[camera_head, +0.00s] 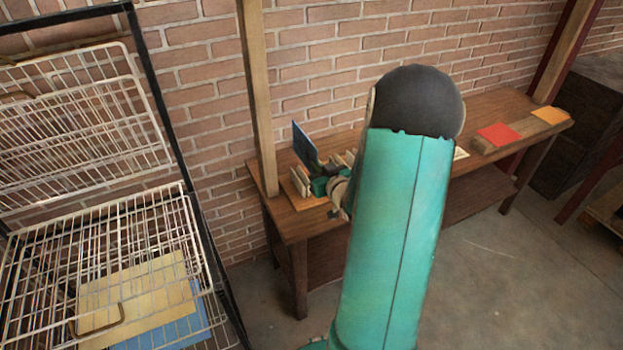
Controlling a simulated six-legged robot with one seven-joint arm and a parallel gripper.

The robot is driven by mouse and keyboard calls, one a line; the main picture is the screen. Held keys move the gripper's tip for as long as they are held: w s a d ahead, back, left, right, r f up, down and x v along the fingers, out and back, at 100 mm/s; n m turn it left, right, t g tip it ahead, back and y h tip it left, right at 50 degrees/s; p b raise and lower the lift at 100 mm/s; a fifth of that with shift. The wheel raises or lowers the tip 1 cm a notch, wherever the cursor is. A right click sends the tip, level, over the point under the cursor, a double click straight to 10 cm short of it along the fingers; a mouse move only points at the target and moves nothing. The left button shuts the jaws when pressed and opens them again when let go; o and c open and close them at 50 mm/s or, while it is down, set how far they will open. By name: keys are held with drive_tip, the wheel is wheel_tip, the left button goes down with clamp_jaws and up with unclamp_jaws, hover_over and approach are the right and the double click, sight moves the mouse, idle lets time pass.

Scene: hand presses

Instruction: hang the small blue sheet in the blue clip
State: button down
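A small dark blue sheet (304,145) stands upright, slightly tilted, at the left end of the wooden bench, above a holder with pale upright slats (301,180). My gripper (318,186) is at the lower right of the sheet, close to its bottom edge. The fingers are small and partly hidden, so I cannot tell whether they are closed on the sheet. My teal arm covers the middle of the bench. I do not see a blue clip; the arm may hide it.
The wooden bench (480,178) runs along the brick wall, with a red sheet (499,134) and an orange sheet (550,115) at its right end. A wooden post (256,90) rises at its left. A wire rack (100,240) at left holds yellow and blue sheets.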

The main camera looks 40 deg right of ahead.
wheel_tip(320, 180, down, 6)
drive_tip(key=w, duration=0.2)
drive_tip(key=shift+w+d+f, duration=0.2)
drive_tip(key=shift+w, duration=0.15)
drive_tip(key=shift+f, duration=0.45)
drive_tip(key=shift+f, duration=0.15)
drive_tip(key=c, duration=1.7)
unclamp_jaws()
